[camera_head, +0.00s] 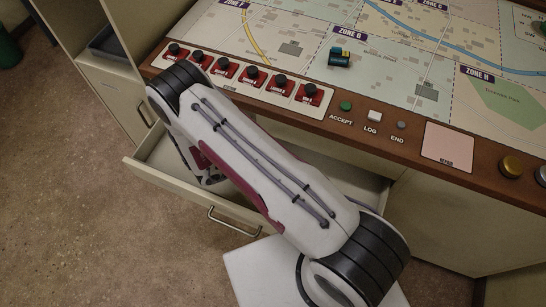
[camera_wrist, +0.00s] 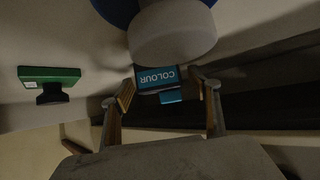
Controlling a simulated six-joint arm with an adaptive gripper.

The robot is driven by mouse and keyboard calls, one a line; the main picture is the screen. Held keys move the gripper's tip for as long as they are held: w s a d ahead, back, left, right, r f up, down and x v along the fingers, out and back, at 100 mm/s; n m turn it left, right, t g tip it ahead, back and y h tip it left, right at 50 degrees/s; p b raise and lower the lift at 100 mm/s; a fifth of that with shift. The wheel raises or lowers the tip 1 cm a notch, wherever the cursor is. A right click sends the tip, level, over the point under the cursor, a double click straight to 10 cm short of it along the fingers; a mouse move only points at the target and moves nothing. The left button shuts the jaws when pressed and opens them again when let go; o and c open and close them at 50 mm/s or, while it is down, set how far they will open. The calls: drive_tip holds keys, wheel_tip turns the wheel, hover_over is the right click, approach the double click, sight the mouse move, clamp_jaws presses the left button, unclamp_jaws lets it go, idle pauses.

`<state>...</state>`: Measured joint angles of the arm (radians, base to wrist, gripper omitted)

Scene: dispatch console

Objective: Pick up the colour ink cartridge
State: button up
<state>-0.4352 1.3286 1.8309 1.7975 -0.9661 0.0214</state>
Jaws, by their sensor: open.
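The colour ink cartridge is a blue block marked COLOUR (camera_wrist: 157,77), upside down in the wrist view. It lies in the open drawer (camera_head: 152,170), between and just beyond the fingertips of my gripper (camera_wrist: 166,92). My gripper is open, one finger on each side of the cartridge, and I see no clear contact. In the head view my arm covers most of the drawer, so the cartridge and fingertips are hidden there.
In the wrist view a green and black stamp-like object (camera_wrist: 50,82) lies to the left, and a pale rounded object (camera_wrist: 172,34) is close beyond the cartridge. The console edge (camera_head: 385,140) overhangs the drawer. A small dark blue-green vehicle (camera_head: 340,57) stands on the map.

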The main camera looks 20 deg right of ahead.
drive_tip(key=c, duration=1.2)
drive_tip(key=shift+r, duration=0.15)
drive_tip(key=shift+r, duration=0.35)
drive_tip(key=shift+s+a+r, duration=0.1)
drive_tip(key=shift+a+r, duration=0.05)
drive_tip(key=s+a, duration=0.2)
drive_tip(key=shift+s+a, duration=0.4)
wheel_tip(320, 180, up, 14)
drive_tip(key=shift+d+f, duration=0.1)
drive_tip(key=shift+f, duration=0.05)
